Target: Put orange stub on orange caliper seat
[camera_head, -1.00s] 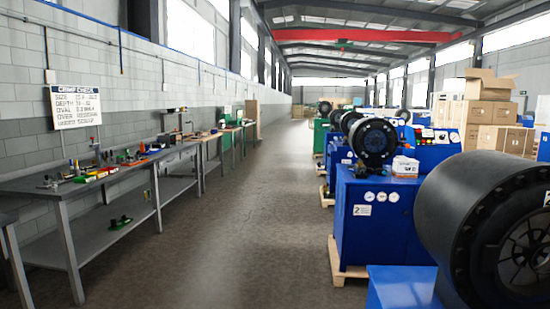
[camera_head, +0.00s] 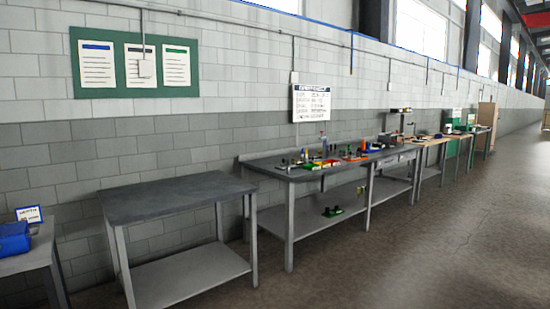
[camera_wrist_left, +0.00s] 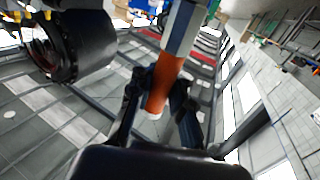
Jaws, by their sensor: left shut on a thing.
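In the left wrist view my left gripper (camera_wrist_left: 158,105) is shut on the orange stub (camera_wrist_left: 164,84). The stub has an orange shaft with a pale tip and a wider grey-white part with blue on it, cut off by the top of the picture. It is held clear of any surface. No gripper shows in the head view. The orange caliper seat cannot be made out for sure; small orange items (camera_head: 352,157) lie on the long workbench (camera_head: 268,166) in the head view.
An empty grey table (camera_head: 180,192) stands left of the workbench. A blue case (camera_head: 14,238) sits on another table at far left. A white sign (camera_head: 311,103) hangs above the workbench, which holds several small tools. The floor (camera_head: 400,260) in front is open.

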